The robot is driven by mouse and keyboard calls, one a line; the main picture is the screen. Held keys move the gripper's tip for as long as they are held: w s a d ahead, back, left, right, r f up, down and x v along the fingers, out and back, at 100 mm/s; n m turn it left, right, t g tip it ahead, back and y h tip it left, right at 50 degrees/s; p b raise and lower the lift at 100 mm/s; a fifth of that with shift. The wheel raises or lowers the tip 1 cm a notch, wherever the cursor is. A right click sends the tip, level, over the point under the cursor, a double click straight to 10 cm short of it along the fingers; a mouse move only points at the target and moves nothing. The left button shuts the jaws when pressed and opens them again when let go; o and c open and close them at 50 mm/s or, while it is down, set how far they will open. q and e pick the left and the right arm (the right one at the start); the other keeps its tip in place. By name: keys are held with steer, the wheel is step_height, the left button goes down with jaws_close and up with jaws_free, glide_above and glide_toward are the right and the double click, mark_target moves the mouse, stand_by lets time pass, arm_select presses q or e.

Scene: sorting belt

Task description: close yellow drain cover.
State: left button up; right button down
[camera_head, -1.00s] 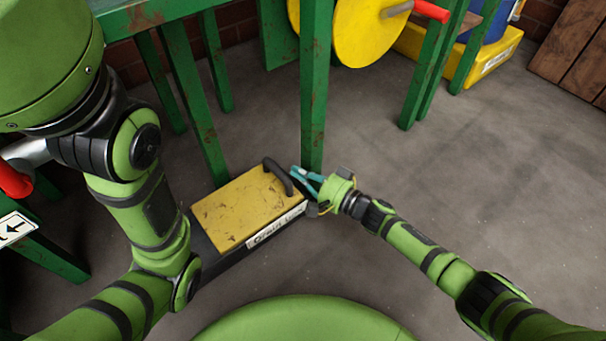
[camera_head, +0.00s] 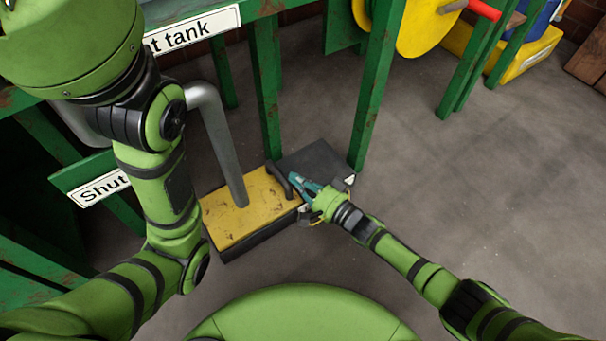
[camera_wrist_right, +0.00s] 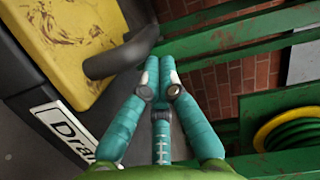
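The yellow drain cover (camera_head: 262,213) is a scuffed yellow slab low on the floor, with a dark curved handle (camera_head: 279,181) at its right end. It also shows in the wrist view (camera_wrist_right: 68,42), with a white label (camera_wrist_right: 62,128) partly reading "Drai". A bare dark plate (camera_head: 318,160) shows right of the cover. My right gripper (camera_head: 292,177) is at the handle's right side. In the wrist view its teal fingers (camera_wrist_right: 160,62) are together, beside the handle and not around it; I cannot tell whether they touch it. My left gripper is out of view.
A grey pipe (camera_head: 222,145) comes down over the cover; its end overlaps the yellow top. Green frame legs (camera_head: 378,90) stand behind. A yellow wheel (camera_head: 415,28) is at the back. The floor to the right (camera_head: 490,190) is clear.

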steer(key=shift+s+a, duration=0.2)
steer(key=shift+a, duration=0.1)
